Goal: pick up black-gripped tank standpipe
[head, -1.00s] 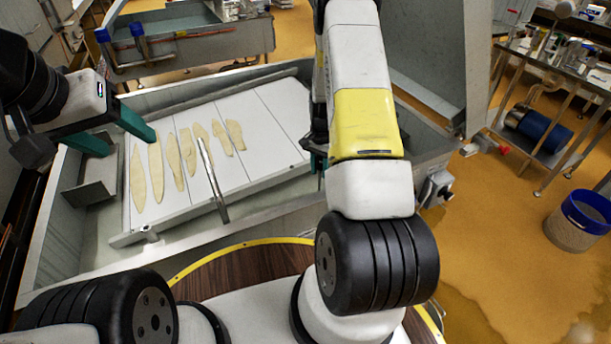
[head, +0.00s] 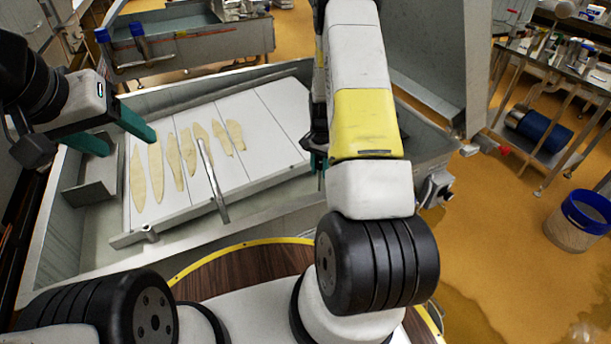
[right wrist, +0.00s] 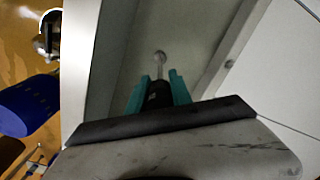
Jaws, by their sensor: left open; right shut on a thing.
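The black-gripped tank standpipe shows in the right wrist view, its black grip (right wrist: 158,96) between the teal fingers of my right gripper (right wrist: 159,88). Its pale end shows beyond the fingertips. My right gripper is shut on the grip. In the head view my right gripper (head: 318,162) is mostly hidden behind my own arm, at the right end of the tank, and I cannot make out the standpipe there. My left gripper (head: 128,141) is open and empty, over the left part of the tank.
The metal tank (head: 62,225) holds a white slatted board (head: 265,130) with several pale flat pieces (head: 188,152). A metal bar (head: 213,182) crosses the board's front edge. A blue-rimmed bucket (head: 574,230) and a steel trolley (head: 548,155) stand on the floor at the right.

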